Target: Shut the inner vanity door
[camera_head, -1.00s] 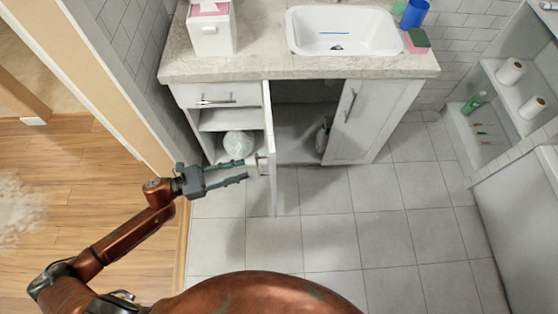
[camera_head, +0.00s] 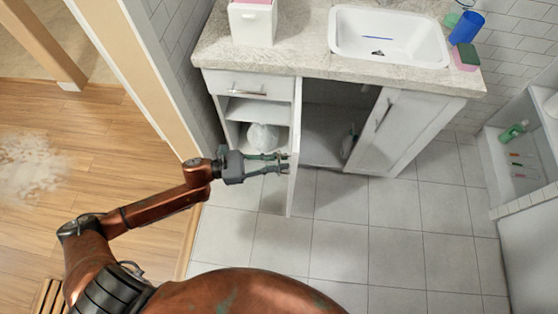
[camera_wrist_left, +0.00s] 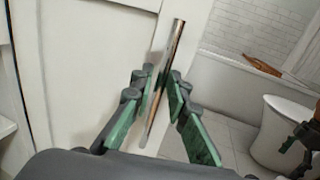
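The inner vanity door (camera_head: 294,185) stands open, swung out from the white cabinet and seen nearly edge-on in the head view. In the left wrist view its pale panel (camera_wrist_left: 90,60) fills the left half, with a long metal bar handle (camera_wrist_left: 174,50). My left gripper (camera_head: 287,163) is at the handle side of the door. In the wrist view its green-padded fingers (camera_wrist_left: 160,76) are apart, one on each side of the handle, with gaps visible. Dark and green parts at the right edge of the wrist view (camera_wrist_left: 298,137) may be my right gripper, cut off.
The other vanity door (camera_head: 395,130) is at the right of the dark cabinet opening. Open shelves hold a white bundle (camera_head: 263,137) behind my gripper, under a drawer (camera_head: 250,86). A wooden door frame stands left. Tiled floor (camera_head: 390,230) in front is clear.

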